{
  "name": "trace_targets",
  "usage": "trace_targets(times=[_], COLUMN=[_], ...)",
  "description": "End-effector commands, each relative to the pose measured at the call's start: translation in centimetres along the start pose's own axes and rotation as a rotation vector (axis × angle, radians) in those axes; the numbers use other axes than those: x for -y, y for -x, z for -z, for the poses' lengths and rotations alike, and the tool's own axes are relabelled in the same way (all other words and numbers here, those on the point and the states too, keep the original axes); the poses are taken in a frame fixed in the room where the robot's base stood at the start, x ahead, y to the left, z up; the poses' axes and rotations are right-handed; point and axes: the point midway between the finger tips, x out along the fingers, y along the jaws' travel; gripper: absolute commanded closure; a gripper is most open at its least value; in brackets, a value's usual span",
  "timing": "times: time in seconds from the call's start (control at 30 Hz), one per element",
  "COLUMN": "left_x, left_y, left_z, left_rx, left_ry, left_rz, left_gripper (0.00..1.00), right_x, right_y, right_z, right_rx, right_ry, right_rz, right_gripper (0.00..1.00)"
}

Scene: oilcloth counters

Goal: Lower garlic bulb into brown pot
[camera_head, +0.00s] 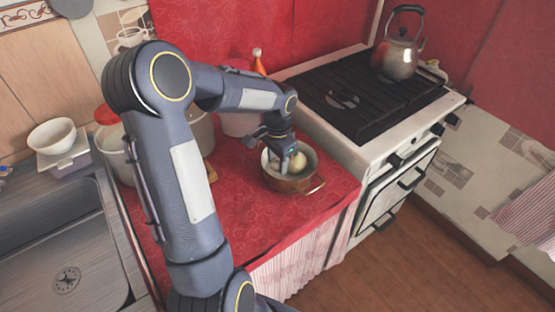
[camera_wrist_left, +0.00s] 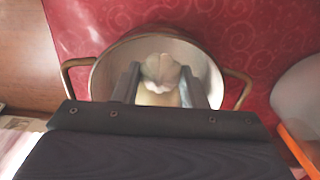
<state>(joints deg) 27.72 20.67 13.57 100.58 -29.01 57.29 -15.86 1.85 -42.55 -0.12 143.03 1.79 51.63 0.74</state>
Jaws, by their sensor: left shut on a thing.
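The brown pot (camera_head: 290,184) stands on the red oilcloth near the counter's front right, beside the stove. It is open at the top, with a pale inside and a handle on each side. In the left wrist view its rim (camera_wrist_left: 98,72) circles the fingers. My left gripper (camera_head: 288,160) reaches down over the pot with its fingertips at the opening. It is shut on the pale garlic bulb (camera_head: 298,162). The garlic bulb also shows between the fingers in the left wrist view (camera_wrist_left: 160,72), within the pot's outline. I cannot tell whether it touches the bottom. My right gripper is not in view.
The stove (camera_head: 345,98) with a metal kettle (camera_head: 396,56) is to the right of the pot. An orange-topped bottle (camera_head: 258,62) and large pots stand behind my left arm. A sink (camera_head: 62,245) is at the left. The red oilcloth (camera_head: 240,215) in front of the pot is clear.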

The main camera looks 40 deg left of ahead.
Motion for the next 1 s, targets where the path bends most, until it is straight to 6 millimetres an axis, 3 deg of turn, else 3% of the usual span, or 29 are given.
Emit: trace_targets(times=[1.0], left_x=[0.0], left_y=[-1.4], left_z=[0.0], left_rx=[0.000], left_ry=[0.000], left_rz=[0.000], left_gripper=[0.83], right_x=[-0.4], right_y=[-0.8], right_z=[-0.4], right_rx=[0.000], right_ry=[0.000], right_rz=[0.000], right_gripper=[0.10])
